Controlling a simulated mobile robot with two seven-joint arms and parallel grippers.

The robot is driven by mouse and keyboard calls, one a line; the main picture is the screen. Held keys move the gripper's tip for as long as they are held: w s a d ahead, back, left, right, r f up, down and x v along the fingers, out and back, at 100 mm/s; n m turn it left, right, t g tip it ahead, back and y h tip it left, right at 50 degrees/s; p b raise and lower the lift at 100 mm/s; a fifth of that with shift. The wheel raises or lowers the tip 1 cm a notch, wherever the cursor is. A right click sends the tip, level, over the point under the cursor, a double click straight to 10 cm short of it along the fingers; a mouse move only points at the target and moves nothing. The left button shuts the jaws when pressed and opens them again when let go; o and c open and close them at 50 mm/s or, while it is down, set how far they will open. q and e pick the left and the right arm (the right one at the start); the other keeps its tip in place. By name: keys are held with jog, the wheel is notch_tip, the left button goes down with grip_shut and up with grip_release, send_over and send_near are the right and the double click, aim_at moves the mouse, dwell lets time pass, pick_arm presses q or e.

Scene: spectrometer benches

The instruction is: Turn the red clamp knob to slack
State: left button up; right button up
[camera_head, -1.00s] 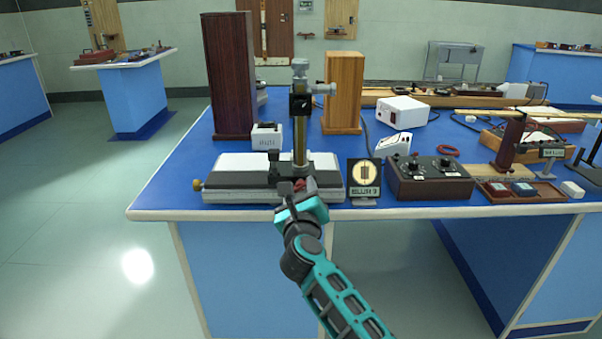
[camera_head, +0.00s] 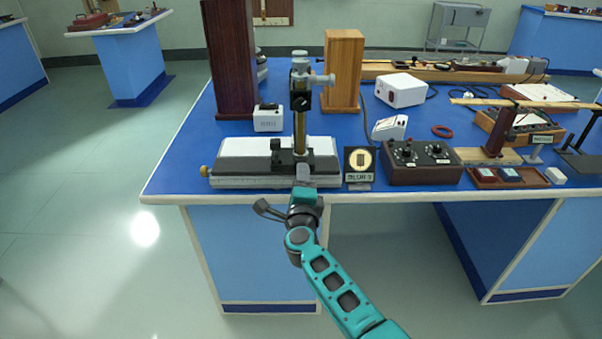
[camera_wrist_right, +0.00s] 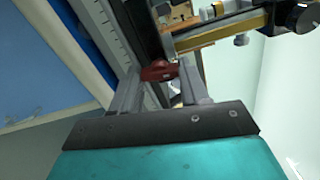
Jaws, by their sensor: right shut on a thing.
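The red clamp knob (camera_wrist_right: 158,71) shows in the right wrist view, between the fingertips of my right gripper (camera_wrist_right: 160,82). The gripper is shut on it. In the head view my right gripper (camera_head: 304,182) reaches the front of the white-topped measuring stand (camera_head: 235,150), below its upright brass column (camera_head: 300,135). There the gripper and wrist hide the knob. My left gripper is not in view.
A small sign on a stand (camera_head: 359,164) and a dark control box with knobs (camera_head: 420,162) stand to the right of my gripper. A dark wooden block (camera_head: 229,60) rises behind the stand. The bench's front edge (camera_head: 400,196) runs below. The floor at left is clear.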

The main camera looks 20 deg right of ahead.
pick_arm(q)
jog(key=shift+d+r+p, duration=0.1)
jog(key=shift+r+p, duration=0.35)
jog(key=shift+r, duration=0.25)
pick_arm(e)
jog(key=shift+n, duration=0.8)
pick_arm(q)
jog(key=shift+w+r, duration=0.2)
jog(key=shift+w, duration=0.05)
pick_arm(e)
jog(key=o, duration=1.1)
jog(key=shift+c, duration=0.2)
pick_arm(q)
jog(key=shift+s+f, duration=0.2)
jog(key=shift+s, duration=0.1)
pick_arm(e)
jog(key=shift+s, duration=0.1)
